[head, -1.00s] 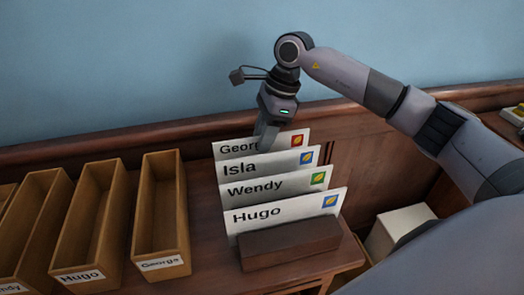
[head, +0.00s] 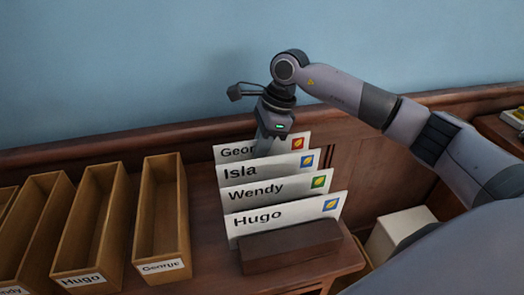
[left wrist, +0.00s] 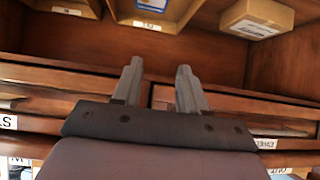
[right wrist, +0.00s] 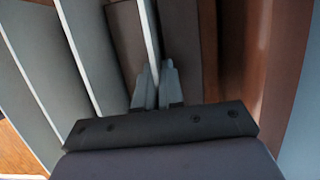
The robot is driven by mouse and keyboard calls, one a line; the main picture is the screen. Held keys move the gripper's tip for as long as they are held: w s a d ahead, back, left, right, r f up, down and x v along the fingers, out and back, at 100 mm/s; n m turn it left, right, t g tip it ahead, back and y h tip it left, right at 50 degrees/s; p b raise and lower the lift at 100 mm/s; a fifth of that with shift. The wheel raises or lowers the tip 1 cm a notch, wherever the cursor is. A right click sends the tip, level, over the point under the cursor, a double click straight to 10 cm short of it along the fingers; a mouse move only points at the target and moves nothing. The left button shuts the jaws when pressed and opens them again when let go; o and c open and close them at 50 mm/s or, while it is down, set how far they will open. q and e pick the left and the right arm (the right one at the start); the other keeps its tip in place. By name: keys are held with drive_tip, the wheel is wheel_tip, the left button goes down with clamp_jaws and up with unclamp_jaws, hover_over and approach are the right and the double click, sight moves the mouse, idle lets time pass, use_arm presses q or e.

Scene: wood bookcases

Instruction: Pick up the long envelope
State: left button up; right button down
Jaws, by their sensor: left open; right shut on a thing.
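Several white envelopes stand upright in a row in a dark wooden holder (head: 292,246). From front to back they are Hugo (head: 310,218), Wendy (head: 285,190), Isla (head: 275,170) and George (head: 232,152). My right gripper (head: 264,150) points down at the rearmost one, George, and covers part of its name. The right wrist view shows its fingers (right wrist: 155,85) shut on the thin edge of an envelope (right wrist: 150,38). The envelope still stands in the row. My left gripper (left wrist: 158,82) is open and empty, seen in the left wrist view only.
Open wooden trays stand left of the holder, labelled George (head: 160,225) and Hugo (head: 92,225), with others at the edge. A blue wall is behind. A white box (head: 400,232) sits lower right. In the left wrist view are shelves with a cardboard box (left wrist: 258,15).

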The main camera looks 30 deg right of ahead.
wheel_tip(320, 180, up, 20)
idle(0.5)
idle(0.7)
